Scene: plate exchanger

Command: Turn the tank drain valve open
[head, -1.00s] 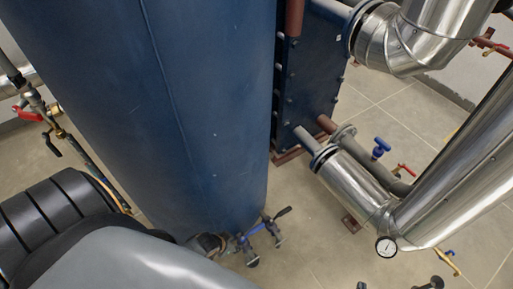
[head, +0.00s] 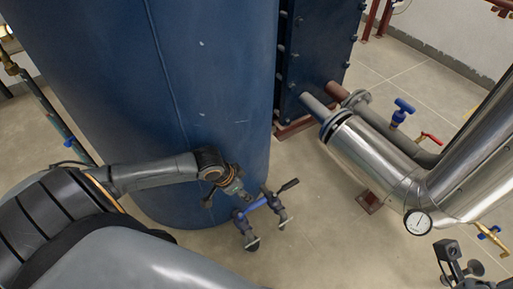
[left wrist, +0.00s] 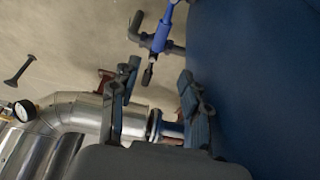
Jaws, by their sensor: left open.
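The tank drain valve (head: 263,203) sits low at the front of the tall blue tank (head: 200,90). It has a blue bar, grey pipe fittings and a black lever end. In the left wrist view the valve's blue part (left wrist: 163,32) is beyond the fingertips, close to the tank wall. My left gripper (head: 236,188) is just left of the valve in the head view. In the left wrist view its fingers (left wrist: 159,70) are apart with nothing held between them. I cannot tell whether they touch the valve. Dark parts of my right gripper (head: 458,264) show at the lower right.
A silver insulated pipe (head: 375,160) with a round gauge (head: 418,222) stands to the right. A blue-handled valve (head: 402,108) and a red lever (head: 431,138) are behind it. A dark blue plate exchanger (head: 318,55) is behind the tank. Bare floor lies right of the drain valve.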

